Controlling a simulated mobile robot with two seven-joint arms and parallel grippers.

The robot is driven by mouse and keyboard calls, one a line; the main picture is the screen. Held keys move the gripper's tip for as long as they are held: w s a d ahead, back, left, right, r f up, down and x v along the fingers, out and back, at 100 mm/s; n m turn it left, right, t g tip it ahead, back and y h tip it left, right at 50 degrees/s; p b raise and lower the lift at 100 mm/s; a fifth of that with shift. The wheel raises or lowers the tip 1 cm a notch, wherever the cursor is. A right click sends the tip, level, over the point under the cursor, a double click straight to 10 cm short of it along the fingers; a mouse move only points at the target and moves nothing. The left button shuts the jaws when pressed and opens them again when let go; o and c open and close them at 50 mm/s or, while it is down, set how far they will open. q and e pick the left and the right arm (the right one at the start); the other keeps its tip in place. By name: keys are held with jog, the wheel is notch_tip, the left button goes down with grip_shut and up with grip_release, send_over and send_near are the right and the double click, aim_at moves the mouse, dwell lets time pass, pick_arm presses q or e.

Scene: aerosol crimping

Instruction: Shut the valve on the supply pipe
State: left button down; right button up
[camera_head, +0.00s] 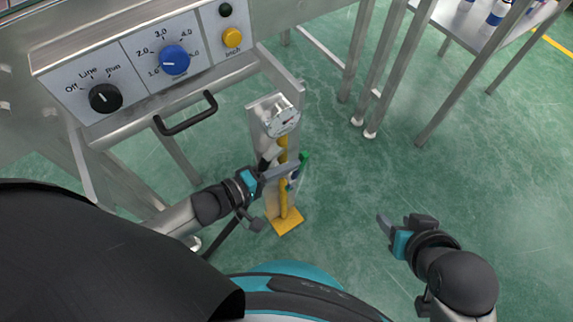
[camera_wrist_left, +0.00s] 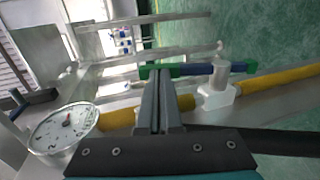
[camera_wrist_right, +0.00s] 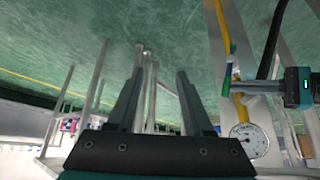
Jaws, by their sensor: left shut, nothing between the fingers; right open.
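The supply pipe (camera_head: 284,197) is a yellow upright pipe on a metal stand. Its valve has a pale body (camera_wrist_left: 216,88) and a long handle (camera_wrist_left: 190,70) with green ends and a blue middle. In the left wrist view the handle lies roughly along the pipe, slightly angled to it. My left gripper (camera_head: 292,169) is shut and empty. Its fingertips overlap the handle's green end in the left wrist view; I cannot tell whether they touch. The handle (camera_wrist_right: 229,62) also shows in the right wrist view. My right gripper (camera_head: 384,223) is open and empty, apart to the right.
A round gauge (camera_head: 284,121) sits on the pipe above the valve. A control panel (camera_head: 130,70) with knobs and a black bar handle (camera_head: 186,114) is at the upper left. A metal table (camera_head: 470,35) stands at the upper right. Green floor right of the pipe is clear.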

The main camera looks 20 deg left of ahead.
pick_arm(q)
jog(key=shift+w+d+r+p, duration=0.25)
jog(key=shift+w+p, duration=0.1)
jog(key=shift+p, duration=0.1)
jog(key=shift+w+d+p, duration=0.45)
jog(key=shift+w+p, duration=0.15)
jog(key=shift+w+d+f, duration=0.2)
jog(key=shift+w+d, duration=0.05)
pick_arm(e)
jog(key=s+d+f+g, duration=0.1)
jog(key=s+d+f+g+h, duration=0.1)
jog(key=shift+f, duration=0.3)
pick_arm(q)
jog(key=shift+a, duration=0.1)
